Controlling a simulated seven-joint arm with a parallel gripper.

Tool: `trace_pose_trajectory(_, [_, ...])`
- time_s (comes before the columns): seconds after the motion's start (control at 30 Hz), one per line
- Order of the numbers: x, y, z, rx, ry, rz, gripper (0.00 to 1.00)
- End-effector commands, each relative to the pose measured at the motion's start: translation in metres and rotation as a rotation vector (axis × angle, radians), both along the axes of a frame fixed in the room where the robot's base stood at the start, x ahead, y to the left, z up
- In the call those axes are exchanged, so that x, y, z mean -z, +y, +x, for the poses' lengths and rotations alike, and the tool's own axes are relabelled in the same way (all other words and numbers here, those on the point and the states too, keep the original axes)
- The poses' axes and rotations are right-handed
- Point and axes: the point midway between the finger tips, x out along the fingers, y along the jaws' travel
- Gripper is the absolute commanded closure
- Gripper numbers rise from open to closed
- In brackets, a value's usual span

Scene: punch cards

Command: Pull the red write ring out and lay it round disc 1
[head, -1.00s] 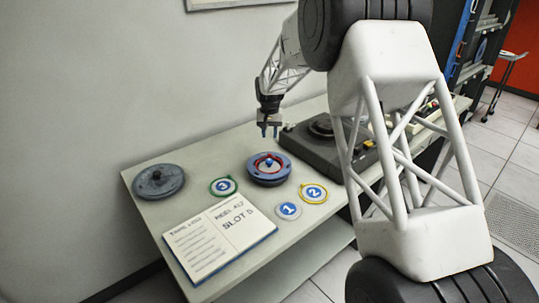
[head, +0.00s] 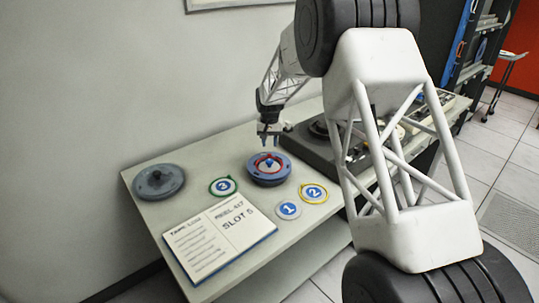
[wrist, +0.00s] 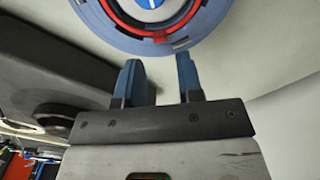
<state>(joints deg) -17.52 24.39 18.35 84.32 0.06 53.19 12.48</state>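The red write ring (head: 261,160) sits in the top of a blue-grey reel (head: 268,179) on the table, around the reel's blue centre. In the wrist view the red ring (wrist: 160,36) shows at the top edge, partly cut off, in the reel (wrist: 100,28). My gripper (head: 269,142) is above the reel's far side. In the wrist view its two blue fingers (wrist: 160,72) are apart with nothing between them, short of the ring. Disc 1 (head: 289,209) lies flat on the table in front of the reel, with no ring round it.
Disc 2 (head: 314,192) has a yellow ring and disc 3 (head: 223,186) a green ring. A grey reel (head: 158,182) lies at left. An open booklet (head: 218,238) lies in front. A dark machine (head: 305,146) stands right of the reel.

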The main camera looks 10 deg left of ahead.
Motion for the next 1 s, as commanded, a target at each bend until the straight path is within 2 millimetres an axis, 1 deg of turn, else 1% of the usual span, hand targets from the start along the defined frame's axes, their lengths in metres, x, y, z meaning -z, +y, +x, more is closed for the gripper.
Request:
trace_pose_trajectory(0.3, [0.028,0.0,-0.001,0.0,0.002,0.0,0.66])
trace_pose_trajectory(0.5, [0.042,0.0,-0.001,0.0,0.002,0.0,0.66])
trace_pose_trajectory(0.7, [0.049,0.0,0.0,0.0,0.001,0.0,0.66])
trace_pose_trajectory(1.0, [0.051,0.0,0.0,0.0,0.001,0.0,0.66])
